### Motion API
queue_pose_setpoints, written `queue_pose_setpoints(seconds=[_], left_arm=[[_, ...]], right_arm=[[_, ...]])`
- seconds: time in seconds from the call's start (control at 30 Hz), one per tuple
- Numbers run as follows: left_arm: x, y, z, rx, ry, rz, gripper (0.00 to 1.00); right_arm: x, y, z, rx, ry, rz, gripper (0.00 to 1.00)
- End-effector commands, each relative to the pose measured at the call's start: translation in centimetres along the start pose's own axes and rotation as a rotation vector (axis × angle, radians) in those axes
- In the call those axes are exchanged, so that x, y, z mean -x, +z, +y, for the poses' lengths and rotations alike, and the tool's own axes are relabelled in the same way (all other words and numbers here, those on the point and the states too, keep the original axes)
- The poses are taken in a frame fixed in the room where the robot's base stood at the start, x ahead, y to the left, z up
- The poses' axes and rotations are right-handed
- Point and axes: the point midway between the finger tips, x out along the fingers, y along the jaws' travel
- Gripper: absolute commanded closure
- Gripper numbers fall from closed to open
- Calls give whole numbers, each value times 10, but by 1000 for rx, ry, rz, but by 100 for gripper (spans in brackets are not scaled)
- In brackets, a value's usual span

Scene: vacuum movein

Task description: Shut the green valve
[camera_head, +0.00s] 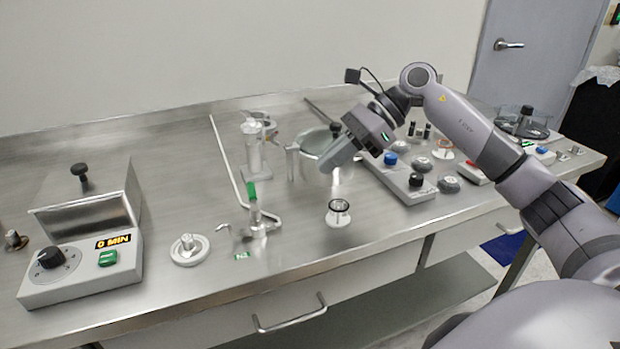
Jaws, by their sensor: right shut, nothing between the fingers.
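The green valve handle (252,191) stands upright on a metal fitting on the steel bench, left of the middle. A bent metal tube runs from the fitting, and a small green label (242,255) marked N2 lies at its foot. My right gripper (330,164) is shut and empty, in front of the metal pot at the back, to the right of the valve and well apart from it. My left gripper is not in view.
A timer box (84,285) is at far left.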

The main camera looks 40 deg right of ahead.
Motion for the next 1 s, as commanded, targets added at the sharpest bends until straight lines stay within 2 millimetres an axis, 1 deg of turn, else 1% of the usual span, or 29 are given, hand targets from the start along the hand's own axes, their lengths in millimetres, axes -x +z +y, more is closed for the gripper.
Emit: queue_pose_setpoints(seconds=[0.03, 0.1, 0.23, 1.0], left_arm=[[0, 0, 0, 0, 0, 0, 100], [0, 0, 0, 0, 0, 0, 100], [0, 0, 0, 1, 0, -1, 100], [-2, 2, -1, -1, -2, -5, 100]], right_arm=[[8, 0, 0, 0, -1, 1, 100], [14, 0, 0, 0, -1, 0, 100], [20, 0, 0, 0, 1, 0, 100], [20, 0, 0, 0, 1, 0, 100]])
